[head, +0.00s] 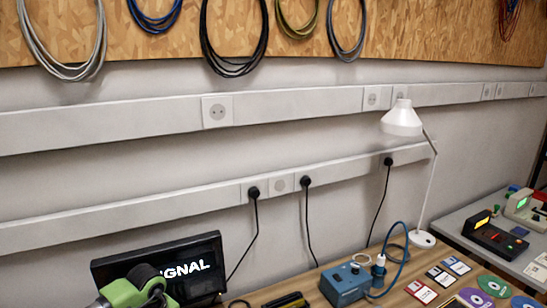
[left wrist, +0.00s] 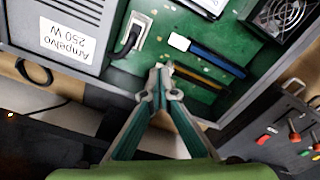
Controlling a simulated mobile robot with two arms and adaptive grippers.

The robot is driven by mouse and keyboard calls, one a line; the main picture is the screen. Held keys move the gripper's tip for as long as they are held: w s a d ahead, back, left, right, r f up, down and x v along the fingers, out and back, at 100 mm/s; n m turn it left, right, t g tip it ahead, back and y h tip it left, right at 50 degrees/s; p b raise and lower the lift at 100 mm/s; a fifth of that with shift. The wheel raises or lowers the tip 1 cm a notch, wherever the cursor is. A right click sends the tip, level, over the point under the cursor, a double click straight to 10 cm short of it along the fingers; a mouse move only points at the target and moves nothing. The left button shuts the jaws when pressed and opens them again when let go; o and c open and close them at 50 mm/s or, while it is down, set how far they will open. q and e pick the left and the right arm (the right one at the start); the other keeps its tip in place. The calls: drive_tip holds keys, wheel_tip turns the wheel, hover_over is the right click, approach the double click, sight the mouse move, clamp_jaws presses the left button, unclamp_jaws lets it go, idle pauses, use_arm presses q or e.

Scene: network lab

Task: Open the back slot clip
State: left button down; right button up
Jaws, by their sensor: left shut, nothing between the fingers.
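In the left wrist view, an open computer case holds a green board (left wrist: 165,25). A blue slot (left wrist: 218,62) and a dark slot (left wrist: 205,78) lie on it at a slant, close together. A white clip-like piece (left wrist: 179,42) is at the left end of the blue slot. My left gripper (left wrist: 161,71) is shut and empty. Its fingertips are over the board, near the left end of the dark slot and below the white piece in the picture. The fingertips partly hide that slot end, and I cannot tell whether they touch it. My right gripper is not in view.
A grey power supply (left wrist: 60,30), a plug with a black cable (left wrist: 128,42) and a fan (left wrist: 283,15) surround the board. A panel with knobs (left wrist: 290,125) is at right. In the head view, a monitor (head: 190,265) and a blue box (head: 345,283) stand on the bench.

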use_arm(q)
drive_tip(key=shift+f, duration=0.2)
idle(0.6)
drive_tip(key=shift+f+b, duration=1.05)
drive_tip(key=shift+b, duration=0.2)
drive_tip(key=shift+s, duration=0.1)
drive_tip(key=shift+a+r+p, duration=0.1)
drive_tip(key=shift+r+p, duration=0.65)
drive_tip(key=shift+r, duration=0.45)
wheel_tip(320, 180, up, 6)
drive_tip(key=p, duration=0.2)
drive_tip(key=shift+f+p, duration=0.15)
drive_tip(key=shift+p, duration=0.15)
drive_tip(key=shift+f, duration=0.1)
